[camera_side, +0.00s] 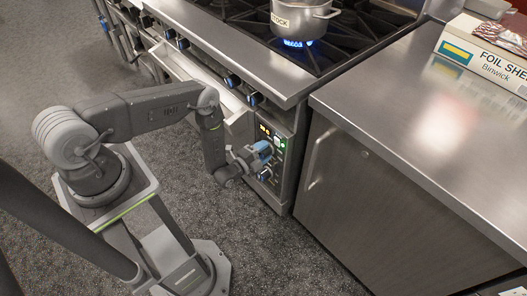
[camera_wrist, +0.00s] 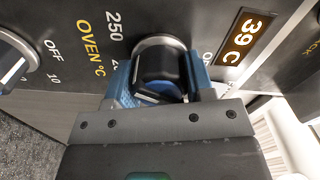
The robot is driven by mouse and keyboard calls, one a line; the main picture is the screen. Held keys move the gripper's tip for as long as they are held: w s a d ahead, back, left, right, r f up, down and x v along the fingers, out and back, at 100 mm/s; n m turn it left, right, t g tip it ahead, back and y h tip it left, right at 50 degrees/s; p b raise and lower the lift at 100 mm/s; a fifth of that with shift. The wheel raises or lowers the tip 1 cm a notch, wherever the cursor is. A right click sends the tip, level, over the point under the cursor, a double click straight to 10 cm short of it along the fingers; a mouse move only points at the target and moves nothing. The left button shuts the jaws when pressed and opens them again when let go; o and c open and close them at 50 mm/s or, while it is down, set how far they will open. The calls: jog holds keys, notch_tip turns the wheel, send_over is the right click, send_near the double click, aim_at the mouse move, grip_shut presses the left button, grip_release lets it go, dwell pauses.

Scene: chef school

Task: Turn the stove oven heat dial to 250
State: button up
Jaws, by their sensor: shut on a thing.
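The oven heat dial (camera_wrist: 158,66) is a black knob with a light metal ring, centred in the camera_wrist view. The blue fingers of my gripper (camera_wrist: 160,88) are on either side of it, shut on it. The printed "250" (camera_wrist: 114,26) and "OVEN °C" (camera_wrist: 91,47) are to the left of the dial. Part of the scale and the dial's pointer are hidden by the fingers. In the camera_side view my gripper (camera_side: 262,153) is against the stove's control panel (camera_side: 284,128) and hides the dial.
Another knob (camera_wrist: 14,58) with "OFF" marked is at the left. A pot (camera_side: 300,20) stands over a blue flame on the stove top. A steel cabinet (camera_side: 365,200) stands right of the panel. An open drawer or door (camera_side: 190,70) is at the left.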

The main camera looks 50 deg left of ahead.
jog(key=shift+m, duration=0.3)
jog(key=o, duration=0.9)
jog(key=shift+s, duration=0.1)
jog(key=s, duration=1.3)
jog(key=shift+s, duration=0.3)
